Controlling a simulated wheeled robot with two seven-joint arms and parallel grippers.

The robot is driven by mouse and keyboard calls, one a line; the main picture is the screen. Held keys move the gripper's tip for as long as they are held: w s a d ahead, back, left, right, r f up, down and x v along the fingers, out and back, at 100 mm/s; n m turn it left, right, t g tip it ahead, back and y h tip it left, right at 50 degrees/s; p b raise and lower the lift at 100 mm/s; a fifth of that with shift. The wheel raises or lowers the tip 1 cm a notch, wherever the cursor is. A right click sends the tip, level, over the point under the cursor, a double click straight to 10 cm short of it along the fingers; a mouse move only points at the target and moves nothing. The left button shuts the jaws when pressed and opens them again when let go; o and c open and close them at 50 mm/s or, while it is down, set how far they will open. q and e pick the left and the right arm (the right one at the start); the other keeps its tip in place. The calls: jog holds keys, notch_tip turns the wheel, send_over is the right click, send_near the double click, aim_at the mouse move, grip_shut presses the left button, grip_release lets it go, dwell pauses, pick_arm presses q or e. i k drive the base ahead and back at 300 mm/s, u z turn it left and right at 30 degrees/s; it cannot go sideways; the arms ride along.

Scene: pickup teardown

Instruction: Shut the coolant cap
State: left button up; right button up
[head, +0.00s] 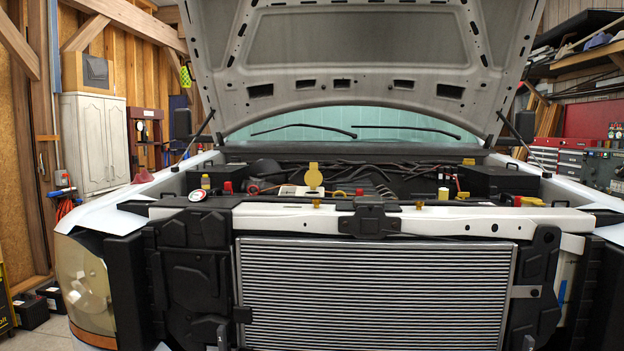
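A yellow round cap (314,175) stands raised on edge in the engine bay, left of the middle and behind the front crossmember. It looks like a flipped-up lid, and I take it to be the coolant cap. A pale box-like part (290,190) sits just left of its foot. The opening under the cap is hidden by the crossmember and nearby parts. Neither of my grippers shows in the head view.
The raised hood (345,45) spans the top. The white front crossmember (270,218) and radiator (375,295) stand between me and the bay. Red caps, dark hoses and a black box (498,180) crowd the bay. Open air lies between bay and hood.

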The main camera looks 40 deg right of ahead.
aim_at(313, 178)
jog(key=u, duration=0.05)
jog(key=k, duration=0.85)
jog(key=z, duration=1.1)
jog(key=i, duration=0.75)
jog(key=z, duration=0.25)
